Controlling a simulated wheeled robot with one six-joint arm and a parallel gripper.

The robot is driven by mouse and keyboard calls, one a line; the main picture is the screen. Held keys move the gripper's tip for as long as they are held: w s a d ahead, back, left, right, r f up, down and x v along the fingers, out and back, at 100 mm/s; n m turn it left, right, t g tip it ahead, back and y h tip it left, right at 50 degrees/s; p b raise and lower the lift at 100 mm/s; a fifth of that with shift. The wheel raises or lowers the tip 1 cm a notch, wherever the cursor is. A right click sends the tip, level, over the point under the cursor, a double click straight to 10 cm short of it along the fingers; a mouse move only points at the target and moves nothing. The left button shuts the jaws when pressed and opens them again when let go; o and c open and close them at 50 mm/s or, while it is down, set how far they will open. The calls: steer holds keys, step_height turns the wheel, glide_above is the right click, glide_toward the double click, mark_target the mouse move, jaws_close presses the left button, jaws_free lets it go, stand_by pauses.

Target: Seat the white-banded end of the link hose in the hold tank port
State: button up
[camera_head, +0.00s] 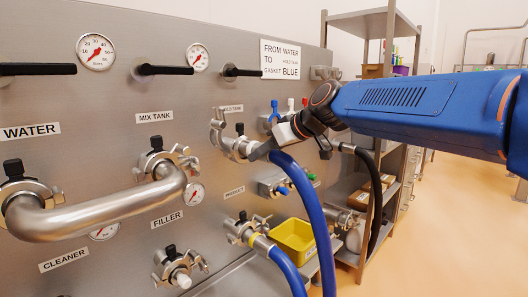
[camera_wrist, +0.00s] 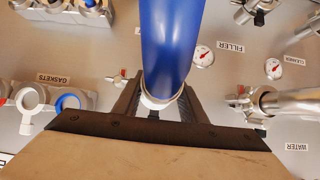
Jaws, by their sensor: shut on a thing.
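My gripper (camera_head: 262,148) is shut on the link hose (camera_head: 304,200) near its end, right beside the hold tank port (camera_head: 219,132). In the wrist view the blue hose (camera_wrist: 168,45) runs up from between my gripper's jaws (camera_wrist: 156,105), with the white band (camera_wrist: 150,101) showing there. The port has a metal clamp and a black knob and sits under the HOLD TANK label (camera_head: 231,108). The metal hose end lies close to the port face; I cannot tell if they touch. My gripper partly hides the joint.
A metal pipe (camera_head: 100,208) bridges the left ports. A blue hose with a yellow band (camera_head: 262,245) is at the product port. A yellow bin (camera_head: 294,240) and a dark hose (camera_head: 375,200) stand right. The wrist view shows a blue gasket (camera_wrist: 68,103).

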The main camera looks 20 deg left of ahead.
steer(key=shift+f, duration=0.35)
stand_by(0.7)
steer(key=o, duration=1.5)
steer(key=shift+f, duration=0.2)
steer(key=v, duration=1.7)
steer(key=shift+s+d+r, duration=0.1)
steer(key=shift+r, duration=0.15)
